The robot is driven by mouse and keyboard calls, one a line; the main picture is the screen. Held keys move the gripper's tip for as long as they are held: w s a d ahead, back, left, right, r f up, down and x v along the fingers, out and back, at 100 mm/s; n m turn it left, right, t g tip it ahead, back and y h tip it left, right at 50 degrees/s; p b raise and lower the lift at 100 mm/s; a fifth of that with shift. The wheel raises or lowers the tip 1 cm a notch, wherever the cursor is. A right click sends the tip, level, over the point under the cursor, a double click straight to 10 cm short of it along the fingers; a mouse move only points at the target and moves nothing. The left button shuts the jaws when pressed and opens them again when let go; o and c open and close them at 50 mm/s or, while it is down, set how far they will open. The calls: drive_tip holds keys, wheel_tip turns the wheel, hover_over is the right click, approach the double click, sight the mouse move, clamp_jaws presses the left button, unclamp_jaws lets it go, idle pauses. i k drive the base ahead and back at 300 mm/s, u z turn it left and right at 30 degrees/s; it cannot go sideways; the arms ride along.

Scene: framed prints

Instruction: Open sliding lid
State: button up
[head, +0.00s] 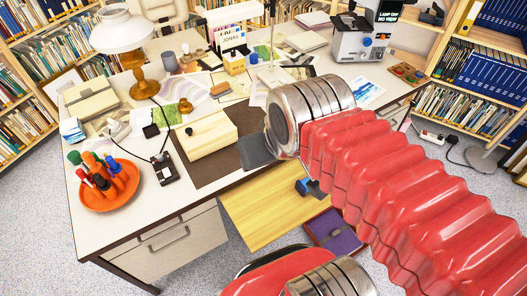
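A pale wooden box (207,141) with a flat lid lies on a dark brown mat (218,168) on the desk. A small black knob (189,131) stands on the lid near its left end. The lid appears shut; no opening shows. My gripper (256,152) shows only as a dark grey flat part beside the metal cuff of my arm, right of the box. It appears apart from the box. My cuff and red arm hide the rest, so I cannot tell whether its fingers are apart.
An orange bowl of markers (110,190) and a black corded device (164,168) stand left of the box. A lamp (143,82) stands behind. A yellow wooden surface (262,208) juts out below the desk's front edge.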

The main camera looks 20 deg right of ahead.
sight(192, 134)
drive_tip(key=u, duration=0.05)
drive_tip(key=k, duration=0.5)
drive_tip(key=u, duration=1.05)
drive_tip(key=i, duration=0.7)
drive_tip(key=u, duration=0.1)
